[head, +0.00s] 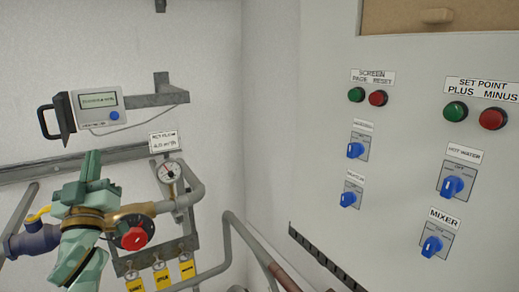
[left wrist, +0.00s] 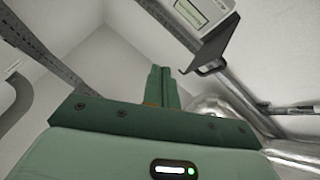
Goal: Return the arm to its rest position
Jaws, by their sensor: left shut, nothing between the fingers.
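My left gripper (head: 91,168) is green and stands in the lower left of the head view, fingers pointing up. It is shut and empty. It also shows in the left wrist view (left wrist: 158,72), with its two fingers together. In the head view it overlaps a brass fitting (head: 100,216) beside a red knob (head: 134,237); I cannot tell whether it touches them. My right gripper is in neither view.
A meter with a display (head: 99,105) and black handle hangs above the gripper. A round gauge (head: 169,172), grey pipes (head: 190,200) and yellow tags (head: 161,276) are close by. A control cabinet (head: 400,125) with blue switches fills the right side.

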